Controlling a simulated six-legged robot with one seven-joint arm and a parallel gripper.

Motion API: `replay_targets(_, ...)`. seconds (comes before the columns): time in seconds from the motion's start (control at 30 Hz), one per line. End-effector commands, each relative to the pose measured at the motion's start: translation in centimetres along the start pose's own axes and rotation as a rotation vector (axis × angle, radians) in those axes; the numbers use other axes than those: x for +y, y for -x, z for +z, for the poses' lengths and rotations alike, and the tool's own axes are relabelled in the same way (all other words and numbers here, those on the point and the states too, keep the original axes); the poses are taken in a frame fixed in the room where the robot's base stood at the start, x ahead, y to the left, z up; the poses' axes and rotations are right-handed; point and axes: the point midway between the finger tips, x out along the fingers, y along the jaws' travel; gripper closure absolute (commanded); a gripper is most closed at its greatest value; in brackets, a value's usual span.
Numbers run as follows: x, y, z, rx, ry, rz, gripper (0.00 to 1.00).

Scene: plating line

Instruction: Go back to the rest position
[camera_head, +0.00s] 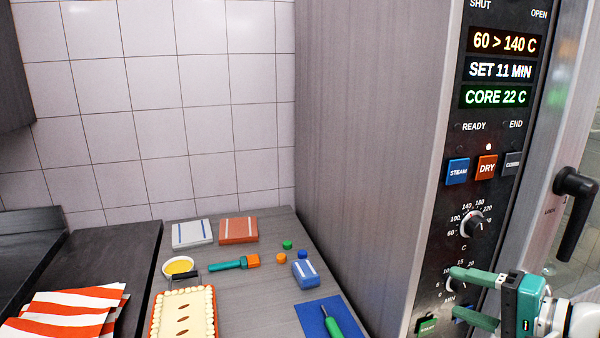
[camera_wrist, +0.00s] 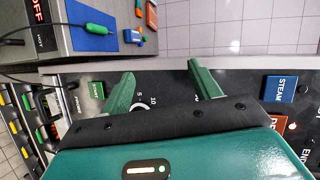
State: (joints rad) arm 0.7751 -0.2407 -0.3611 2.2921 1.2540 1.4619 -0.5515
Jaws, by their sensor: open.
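My gripper (camera_head: 456,293) is at the lower right of the head view, in front of the lower, minute dial of the oven's control panel (camera_head: 437,235). Its two green fingers are apart with nothing held between them. In the wrist view my gripper (camera_wrist: 160,76) has its fingers spread on either side of the minute dial's markings. The dial's knob is mostly hidden, and I cannot tell whether a finger touches it. The displays read 60 > 140 C (camera_head: 505,42), SET 11 MIN (camera_head: 500,70) and CORE 22 C (camera_head: 495,97).
The orange DRY button (camera_head: 487,167), temperature knob (camera_head: 474,224) and green start button (camera_head: 427,326) are close by. A black door handle (camera_head: 575,200) juts out at right. A counter (camera_head: 235,285) at left holds a pie (camera_head: 183,315), a brush and a blue mat (camera_head: 312,318).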

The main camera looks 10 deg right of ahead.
Motion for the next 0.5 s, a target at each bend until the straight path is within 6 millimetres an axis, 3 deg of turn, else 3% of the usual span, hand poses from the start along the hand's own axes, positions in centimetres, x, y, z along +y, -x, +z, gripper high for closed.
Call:
replay_targets(0.03,0.2,-2.6,3.0,-0.098,0.031,0.087,0.38)
replay_targets(0.1,1.2,-5.0,6.6,-0.204,0.077,0.221,0.38)
replay_targets(0.2,2.9,-7.1,11.2,-0.320,0.186,0.409,0.38)
replay_targets(0.33,4.8,-8.2,15.6,-0.407,0.393,0.628,0.38)
replay_targets(0.5,5.7,-8.6,18.8,-0.412,0.746,0.822,0.38)
